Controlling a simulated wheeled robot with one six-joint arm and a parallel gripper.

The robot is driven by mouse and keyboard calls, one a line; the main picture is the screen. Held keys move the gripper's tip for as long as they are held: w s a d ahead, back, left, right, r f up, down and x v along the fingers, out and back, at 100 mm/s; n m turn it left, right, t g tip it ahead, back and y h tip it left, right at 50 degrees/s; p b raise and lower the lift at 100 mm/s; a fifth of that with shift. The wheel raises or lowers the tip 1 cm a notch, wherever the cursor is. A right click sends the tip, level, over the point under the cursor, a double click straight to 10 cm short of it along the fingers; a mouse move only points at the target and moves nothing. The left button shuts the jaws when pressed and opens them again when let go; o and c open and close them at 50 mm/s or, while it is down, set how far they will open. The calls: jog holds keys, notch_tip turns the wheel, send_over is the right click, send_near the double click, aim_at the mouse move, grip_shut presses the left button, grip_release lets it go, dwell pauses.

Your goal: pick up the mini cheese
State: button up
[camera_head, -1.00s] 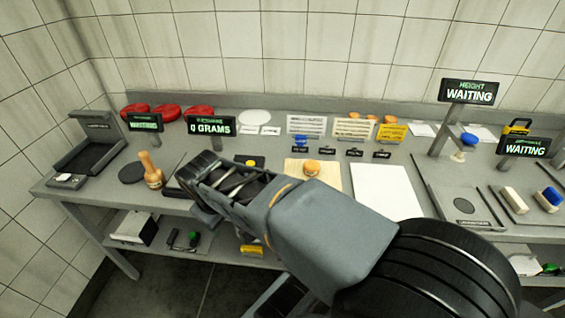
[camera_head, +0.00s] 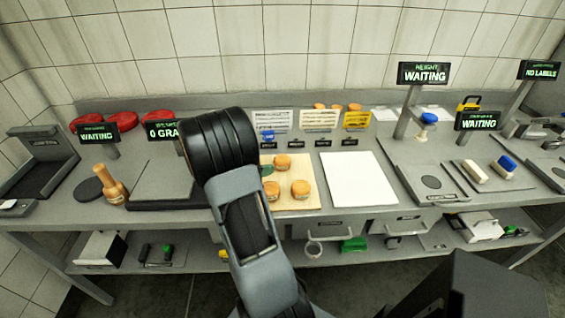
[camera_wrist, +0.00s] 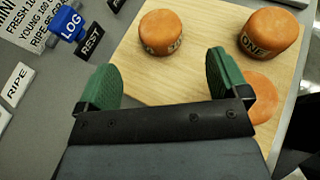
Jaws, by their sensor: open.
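Three small orange mini cheeses stand on a pale wooden board (camera_head: 300,205): one at the back (camera_head: 283,162), one at front right (camera_head: 300,189) and one at front left (camera_head: 272,190). In the wrist view, the back cheese (camera_wrist: 162,32) lies ahead of the fingers, the lettered front-right cheese (camera_wrist: 270,30) is at upper right, and the front-left cheese (camera_wrist: 262,88) is partly hidden by the right finger. My gripper (camera_wrist: 162,72) is open and empty, its green fingers over the board. In the head view my arm hides most of it.
A blue LOG block (camera_wrist: 65,24) and a REST label (camera_wrist: 89,41) are left of the fingers. A white sheet (camera_head: 360,180) lies right of the board. A wooden-handled stamp (camera_head: 112,185) and red cheeses (camera_head: 122,121) are at left. The height sign (camera_head: 424,73) stands at right.

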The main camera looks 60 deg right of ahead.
aim_at(277, 161)
jog(key=shift+f+p+x, duration=0.15)
jog(key=shift+p+x, duration=0.1)
jog(key=shift+x, duration=1.95)
jog(key=shift+f+p+x, duration=0.1)
jog(key=shift+p+x, duration=0.1)
jog(key=shift+x, duration=1.95)
jog(key=shift+w+a, duration=0.1)
jog(key=shift+w, duration=0.05)
jog(key=shift+c, duration=0.3)
jog(key=c, duration=0.9)
jog(key=shift+c, duration=0.3)
jog(key=shift+r, duration=0.15)
